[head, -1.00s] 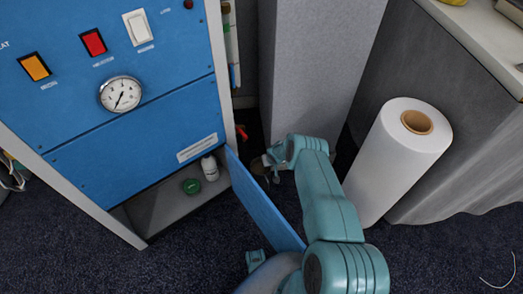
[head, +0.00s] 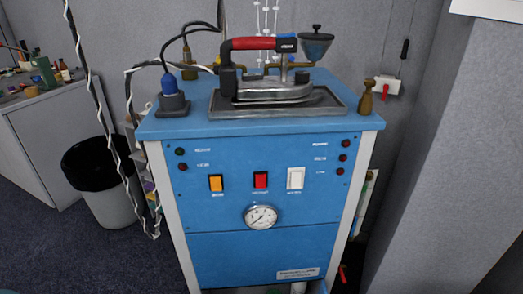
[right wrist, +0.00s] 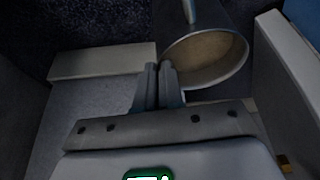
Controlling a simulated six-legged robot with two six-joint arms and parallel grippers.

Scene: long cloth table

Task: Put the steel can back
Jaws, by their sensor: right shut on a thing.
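In the right wrist view my right gripper (right wrist: 160,78) is shut at the rim of the steel can (right wrist: 188,48). The can is a dull metal cylinder with its open mouth toward the camera, brownish inside, and a narrow bar runs at its top. My fingers hide part of its near edge. In the head view the blue cabinet (head: 210,250) stands ahead, its lower opening cut off by the bottom edge. The can and both grippers are out of the head view.
A pale panel (right wrist: 290,85) stands close on the right in the wrist view, and a light ledge (right wrist: 95,62) lies at left. An iron (head: 270,85) sits in a tray on the cabinet. A bin (head: 105,195) stands left. A grey partition (head: 440,170) stands right.

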